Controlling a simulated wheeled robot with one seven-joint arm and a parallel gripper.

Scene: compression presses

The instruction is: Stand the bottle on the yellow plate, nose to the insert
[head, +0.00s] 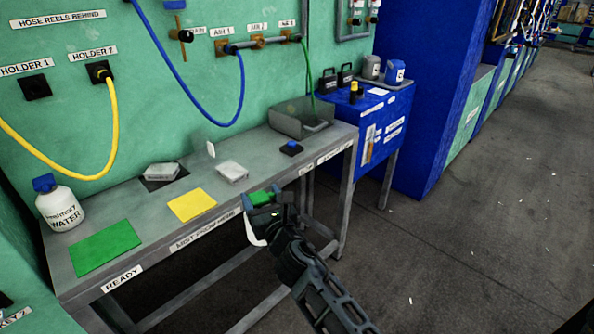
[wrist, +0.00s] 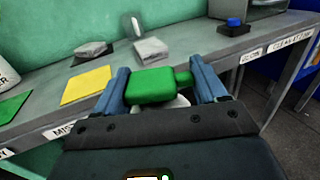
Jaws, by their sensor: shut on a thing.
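My gripper (head: 265,212) is shut on the bottle, out in front of the bench's front edge. The bottle has a green top (head: 261,197) and a white part (head: 255,232) below it. In the wrist view the green top (wrist: 150,86) lies between the two blue fingers, its narrow nose pointing right; the lower body is mostly hidden. The flat yellow plate (head: 192,205) lies bare on the bench, left of my gripper; it also shows in the wrist view (wrist: 86,86). A pale grey block (head: 232,172), possibly the insert, sits behind and right of the plate.
A second pale block (head: 161,172) rests on a dark pad, with a small upright white piece (head: 210,149) nearby. A green plate (head: 105,247) and a water bottle (head: 60,206) stand left. A blue-topped item (head: 291,148) and grey bin (head: 301,118) stand right.

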